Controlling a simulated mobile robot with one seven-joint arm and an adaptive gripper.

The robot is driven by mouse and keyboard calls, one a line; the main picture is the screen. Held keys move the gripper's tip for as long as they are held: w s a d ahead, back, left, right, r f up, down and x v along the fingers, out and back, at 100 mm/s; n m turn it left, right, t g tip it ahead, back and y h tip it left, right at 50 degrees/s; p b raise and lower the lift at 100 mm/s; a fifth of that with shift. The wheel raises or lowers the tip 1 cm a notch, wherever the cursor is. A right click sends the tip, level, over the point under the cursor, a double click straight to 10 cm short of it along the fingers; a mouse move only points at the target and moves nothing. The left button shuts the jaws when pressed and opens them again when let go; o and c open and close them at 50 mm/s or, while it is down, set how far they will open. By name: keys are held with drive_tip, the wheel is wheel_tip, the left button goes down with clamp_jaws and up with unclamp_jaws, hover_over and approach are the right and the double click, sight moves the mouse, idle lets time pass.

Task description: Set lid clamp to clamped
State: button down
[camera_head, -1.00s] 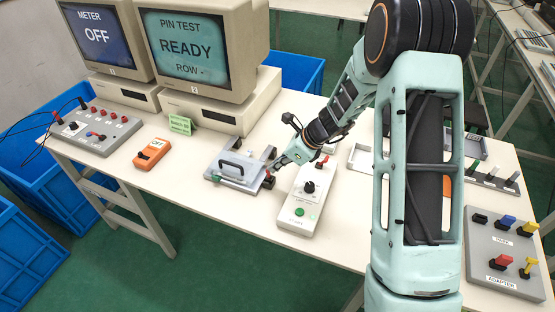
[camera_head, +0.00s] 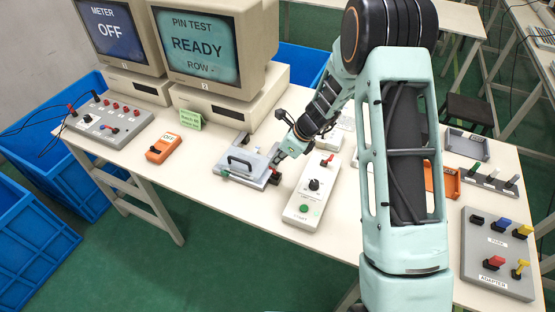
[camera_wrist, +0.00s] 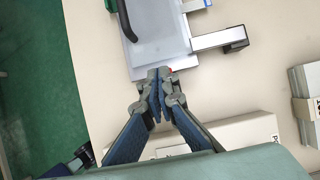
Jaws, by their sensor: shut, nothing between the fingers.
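The test fixture (camera_head: 233,172) is a light grey box with a flat lid and a black arched handle (camera_head: 240,161), on the table before the right monitor. Its lid (camera_wrist: 158,40) and handle (camera_wrist: 126,22) show at the top of the wrist view. A small red-tipped part (camera_head: 275,174), seemingly the lid clamp, is at the fixture's right edge. My gripper (camera_head: 277,160) is shut and empty at that edge.
A white control box (camera_head: 305,205) with a black knob and green button stands just right of the fixture. An orange meter (camera_head: 162,148) lies to the left. A grey adapter board (camera_head: 497,255) is at the right. Clear table lies in front of the fixture.

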drive_tip(key=shift+r, duration=0.1)
drive_tip(key=shift+r+p, duration=0.65)
drive_tip(key=shift+r, duration=0.05)
drive_tip(key=shift+r, duration=0.1)
drive_tip(key=shift+r, duration=0.2)
drive_tip(key=p+v, duration=0.6)
drive_tip(key=v, duration=0.3)
drive_tip(key=shift+r+p, duration=0.25)
drive_tip(key=shift+p, duration=0.05)
